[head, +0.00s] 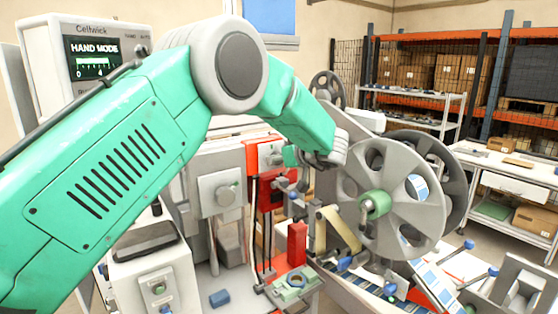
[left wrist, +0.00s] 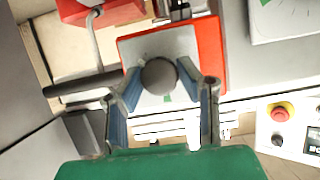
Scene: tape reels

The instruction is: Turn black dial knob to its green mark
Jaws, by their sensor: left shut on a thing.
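The black dial knob (left wrist: 159,77) is a dark round cap on a pale plate (left wrist: 150,46) fixed to a red housing (left wrist: 212,50). A small green mark (left wrist: 167,98) shows on the plate just below the knob in the left wrist view. My left gripper (left wrist: 158,88) is shut on the knob, with one blue-lined finger on each side. I cannot make out a pointer on the knob. In the head view, my left gripper (head: 291,157) is at the red housing (head: 264,151), and the knob is hidden. My right gripper is not in view.
A large grey reel (head: 390,195) with a green hub stands right of my left gripper. A red block (head: 297,244) stands below it. A panel with a red button (left wrist: 280,113) shows at right in the wrist view. A "HAND MODE" display unit (head: 92,58) stands at left.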

